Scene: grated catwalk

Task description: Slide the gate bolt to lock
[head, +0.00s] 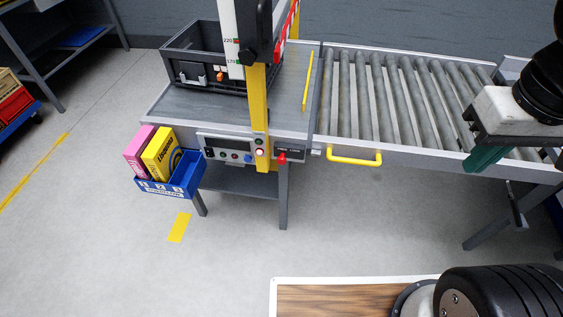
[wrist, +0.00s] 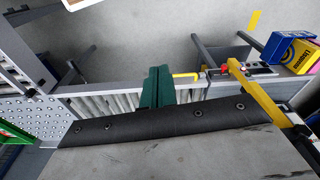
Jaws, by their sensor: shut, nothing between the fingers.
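A small red knob (head: 282,157) sits on a dark labelled plate (head: 293,154) on the front rail, just right of the yellow post (head: 259,115). It looks like the bolt's handle; whether it is slid across is too small to tell. The knob also shows in the wrist view (wrist: 224,69). A yellow bar handle (head: 355,161) is fixed to the rail on the knob's right. My gripper (head: 484,158) has dark green fingers and is shut and empty. It is over the right part of the roller conveyor, well right of the knob. The fingers also show in the wrist view (wrist: 157,88).
The roller conveyor (head: 400,95) runs right from a grey table bearing a black crate (head: 190,62). A control panel (head: 228,149) is left of the post. A blue bin (head: 186,186) with boxes hangs at the table's front corner. The floor (head: 330,235) in front is mostly clear.

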